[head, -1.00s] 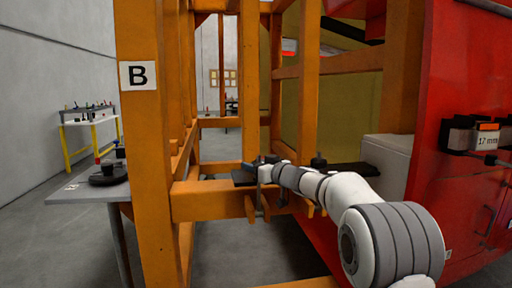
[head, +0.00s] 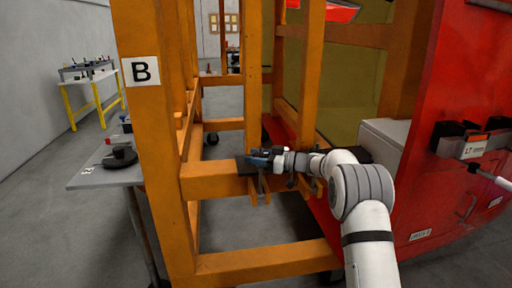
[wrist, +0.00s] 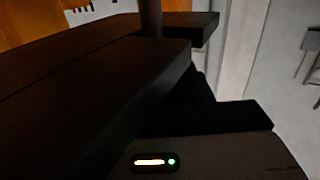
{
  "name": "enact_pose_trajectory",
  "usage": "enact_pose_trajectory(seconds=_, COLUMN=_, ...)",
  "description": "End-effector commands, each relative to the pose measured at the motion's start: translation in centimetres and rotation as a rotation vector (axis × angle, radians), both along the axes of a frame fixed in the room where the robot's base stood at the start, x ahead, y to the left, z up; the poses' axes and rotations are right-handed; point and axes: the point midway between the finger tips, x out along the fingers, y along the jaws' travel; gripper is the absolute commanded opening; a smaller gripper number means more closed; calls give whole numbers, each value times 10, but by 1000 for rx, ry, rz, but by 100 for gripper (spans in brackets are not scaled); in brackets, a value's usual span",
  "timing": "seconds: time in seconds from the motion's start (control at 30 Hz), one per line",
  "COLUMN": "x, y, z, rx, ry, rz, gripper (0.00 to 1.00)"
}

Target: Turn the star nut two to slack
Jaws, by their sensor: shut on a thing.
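My gripper (head: 262,158) is at the end of my arm, low over the dark plate (head: 246,169) on the orange cross-beam. Its jaws are shut on a small dark part that looks like a star nut. The part is mostly hidden, and its number cannot be read. In the wrist view, dark blocky shapes fill the middle, and a thin upright rod (wrist: 151,18) rises behind them. A small yellow and green light shows at the bottom of that view. My arm hides the rest of the plate in the head view.
A grey table (head: 95,173) with a dark round item (head: 120,157) is further left. Open floor lies at the left.

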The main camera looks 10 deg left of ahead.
Motion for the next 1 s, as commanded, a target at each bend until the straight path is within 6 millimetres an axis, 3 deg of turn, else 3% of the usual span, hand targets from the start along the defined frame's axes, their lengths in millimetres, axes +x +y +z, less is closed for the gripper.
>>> enact_pose_trajectory(seconds=0.67, x=-2, y=2, z=-1, rx=-2, ry=1, rz=59, gripper=23)
enact_pose_trajectory(seconds=0.7, x=-2, y=2, z=-1, rx=-2, ry=1, rz=59, gripper=48)
enact_pose_trajectory(seconds=1.0, x=-2, y=1, z=-1, rx=-1, ry=1, rz=56, gripper=68)
